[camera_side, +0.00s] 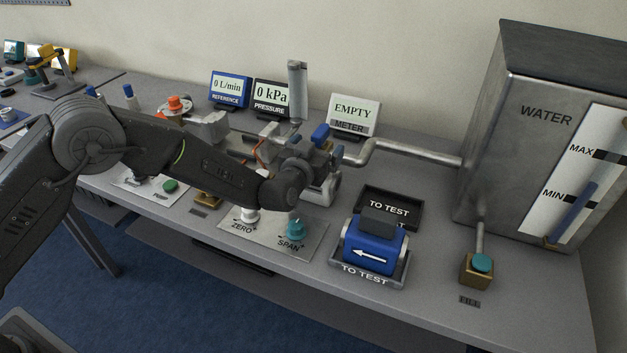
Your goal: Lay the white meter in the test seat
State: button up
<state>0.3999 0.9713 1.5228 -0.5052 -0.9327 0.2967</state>
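A white rounded body, apparently the white meter (333,188), shows in the side view at the end of my arm, beside the pipework. My gripper (318,170) is at this body, but its fingers are largely hidden by the wrist and fittings. I cannot tell whether they grip it. The test seat lies around the pipe gap there and is mostly hidden; a bent metal pipe (400,146) leads from it to the right. The meter display (355,114) reads EMPTY. The back TO TEST tray (391,207) looks empty.
A blue meter (374,247) with a white arrow sits in the front TO TEST tray (398,277). A panel with a white ZERO knob (248,216) and teal SPAN knob (295,227) lies below my wrist. A steel water tank (520,150) and teal fill button (482,263) stand right.

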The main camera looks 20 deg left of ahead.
grip_shut()
jog(key=shift+r, duration=0.25)
dwell(0.6)
